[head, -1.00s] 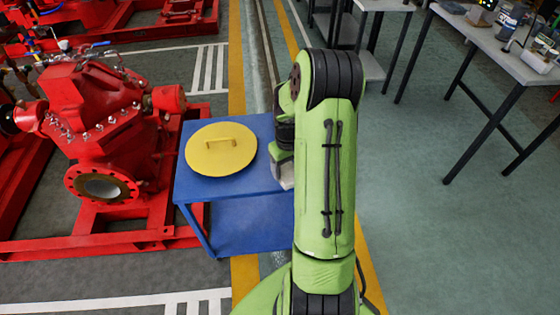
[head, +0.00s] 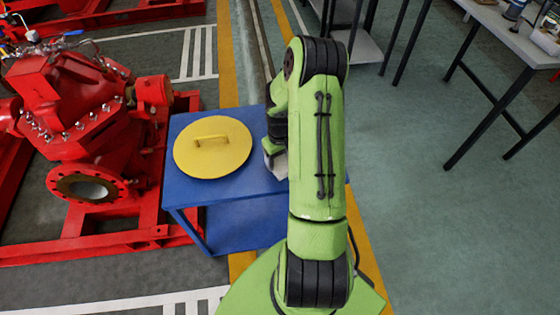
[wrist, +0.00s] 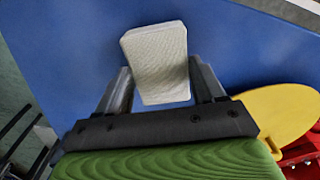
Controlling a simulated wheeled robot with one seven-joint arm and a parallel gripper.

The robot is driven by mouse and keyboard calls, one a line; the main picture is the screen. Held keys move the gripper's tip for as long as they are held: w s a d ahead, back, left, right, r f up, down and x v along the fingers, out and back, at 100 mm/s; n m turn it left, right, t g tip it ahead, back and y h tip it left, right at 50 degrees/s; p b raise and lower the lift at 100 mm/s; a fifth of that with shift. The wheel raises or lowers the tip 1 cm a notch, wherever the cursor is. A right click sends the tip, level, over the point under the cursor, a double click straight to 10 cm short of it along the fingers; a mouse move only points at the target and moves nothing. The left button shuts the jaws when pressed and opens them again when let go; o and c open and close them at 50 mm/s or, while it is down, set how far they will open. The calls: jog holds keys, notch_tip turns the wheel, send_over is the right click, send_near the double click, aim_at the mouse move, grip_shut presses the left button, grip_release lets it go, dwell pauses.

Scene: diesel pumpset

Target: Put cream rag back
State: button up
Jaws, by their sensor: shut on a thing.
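The cream rag (wrist: 157,62) is a thick, pale folded block. In the wrist view it sits between the two fingers of my gripper (wrist: 162,82), which is shut on it. In the head view only a pale bit of the rag (head: 278,166) shows beside my arm, at the right side of the blue table (head: 185,187). My arm hides most of the gripper there. The blue tabletop fills the wrist view behind the rag. I cannot tell whether the rag touches the tabletop.
A round yellow lid with a handle (head: 212,158) lies on the blue table, left of the rag. A red pump (head: 75,120) on a red frame stands left of the table. A grey workbench (head: 500,40) stands at the right. The floor between is clear.

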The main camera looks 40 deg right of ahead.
jog(key=shift+f, duration=0.55)
jog(key=shift+r, duration=0.1)
jog(key=o, duration=0.9)
jog(key=shift+o, duration=0.2)
